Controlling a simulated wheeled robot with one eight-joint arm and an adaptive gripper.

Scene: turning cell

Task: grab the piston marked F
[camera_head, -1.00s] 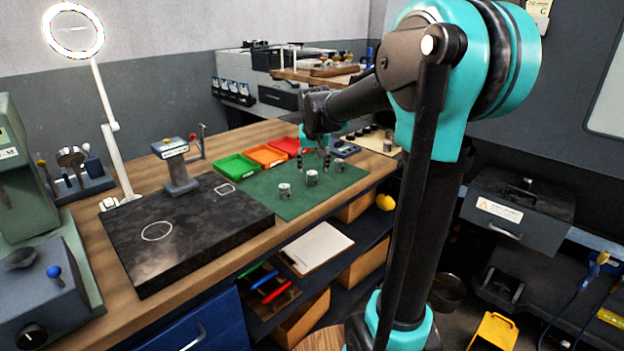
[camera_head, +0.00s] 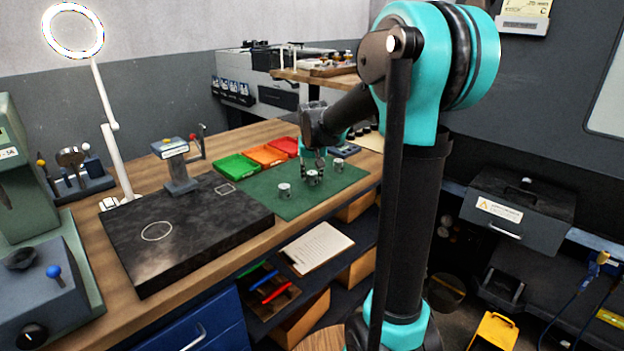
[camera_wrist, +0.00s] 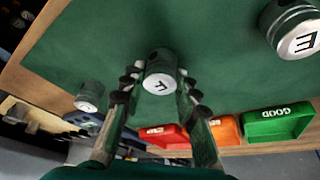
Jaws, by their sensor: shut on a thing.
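Three grey metal pistons stand on the green mat (camera_head: 330,190). The middle piston (camera_head: 313,179) has a white top with a black F, seen in the wrist view (camera_wrist: 160,80). My gripper (camera_head: 313,171) is shut on this piston, with its dark ribbed fingers on both sides of it in the wrist view (camera_wrist: 160,88). The piston looks to be still at the mat. Another piston (camera_head: 284,190), marked with what looks like an E, is at the upper right of the wrist view (camera_wrist: 290,28). The third piston (camera_head: 338,164) is at the left of the wrist view (camera_wrist: 90,96); its letter is too small to read.
Green (camera_head: 237,166), orange (camera_head: 266,155) and red (camera_head: 285,146) trays stand along the mat's back edge. A dark stone plate (camera_head: 185,235) lies to the left, with a small stand (camera_head: 179,170) on it. Free mat surrounds the pistons.

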